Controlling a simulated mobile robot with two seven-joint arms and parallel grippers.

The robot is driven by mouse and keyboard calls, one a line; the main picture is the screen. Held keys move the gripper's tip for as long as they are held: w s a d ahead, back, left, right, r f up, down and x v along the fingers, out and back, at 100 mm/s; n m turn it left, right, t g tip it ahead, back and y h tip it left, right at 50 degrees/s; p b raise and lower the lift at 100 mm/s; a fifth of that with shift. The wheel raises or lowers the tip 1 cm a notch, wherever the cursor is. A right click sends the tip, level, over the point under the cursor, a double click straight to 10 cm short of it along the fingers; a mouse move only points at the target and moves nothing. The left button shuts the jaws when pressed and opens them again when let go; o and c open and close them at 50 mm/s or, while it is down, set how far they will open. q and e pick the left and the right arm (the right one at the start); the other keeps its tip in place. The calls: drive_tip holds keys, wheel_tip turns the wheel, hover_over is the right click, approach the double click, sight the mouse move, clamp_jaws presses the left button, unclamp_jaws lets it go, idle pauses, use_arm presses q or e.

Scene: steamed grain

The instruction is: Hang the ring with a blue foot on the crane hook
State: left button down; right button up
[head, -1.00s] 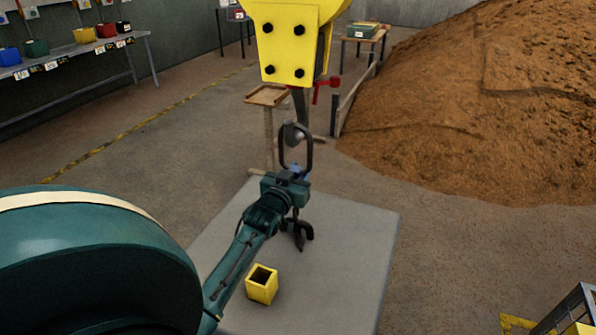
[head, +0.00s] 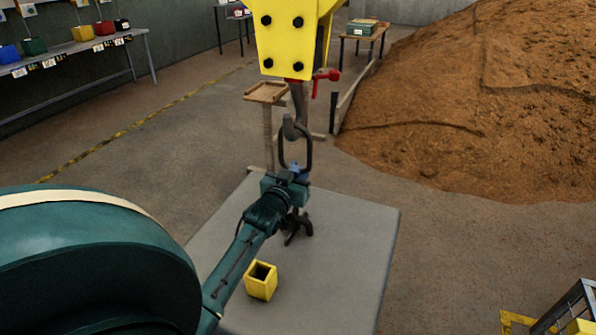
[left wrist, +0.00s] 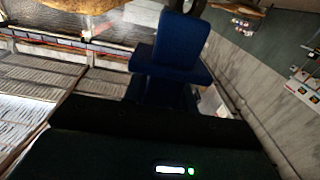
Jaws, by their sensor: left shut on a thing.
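The ring (head: 308,152) is a dark oval loop standing upright above a small blue foot (head: 294,169). My left gripper (head: 289,178) is shut on the blue foot, which also fills the middle of the left wrist view (left wrist: 172,62). The dark crane hook (head: 299,105) hangs from a yellow block (head: 287,38). The hook's curved tip overlaps the upper part of the ring in the head view. I cannot tell whether the hook passes through the ring or lies in front of it. My right gripper is not in view.
A grey platform (head: 350,250) lies below, with a hollow yellow box (head: 261,283) on it. A dark shape (head: 297,226) shows just below the gripper. A wooden stand (head: 267,95) is behind the hook, and a brown soil heap (head: 480,110) is at the right.

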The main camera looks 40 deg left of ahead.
use_arm(q)
drive_tip(key=shift+r, duration=0.3)
drive_tip(key=c, duration=1.1)
unclamp_jaws()
drive_tip(key=shift+c, duration=0.2)
drive_tip(key=shift+o, duration=0.5)
drive_tip(key=shift+f, duration=0.45)
drive_tip(key=shift+s+d+r, duration=0.1)
drive_tip(key=shift+s+d, duration=0.1)
drive_tip(key=shift+s, duration=0.25)
drive_tip(key=p+v, duration=0.2)
drive_tip(key=v, duration=1)
drive_tip(key=shift+r, duration=0.25)
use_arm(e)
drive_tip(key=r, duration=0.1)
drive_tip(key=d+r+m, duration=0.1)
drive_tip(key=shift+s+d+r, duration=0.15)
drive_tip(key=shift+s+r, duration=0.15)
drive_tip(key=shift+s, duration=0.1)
use_arm(q)
drive_tip(key=shift+s, duration=0.15)
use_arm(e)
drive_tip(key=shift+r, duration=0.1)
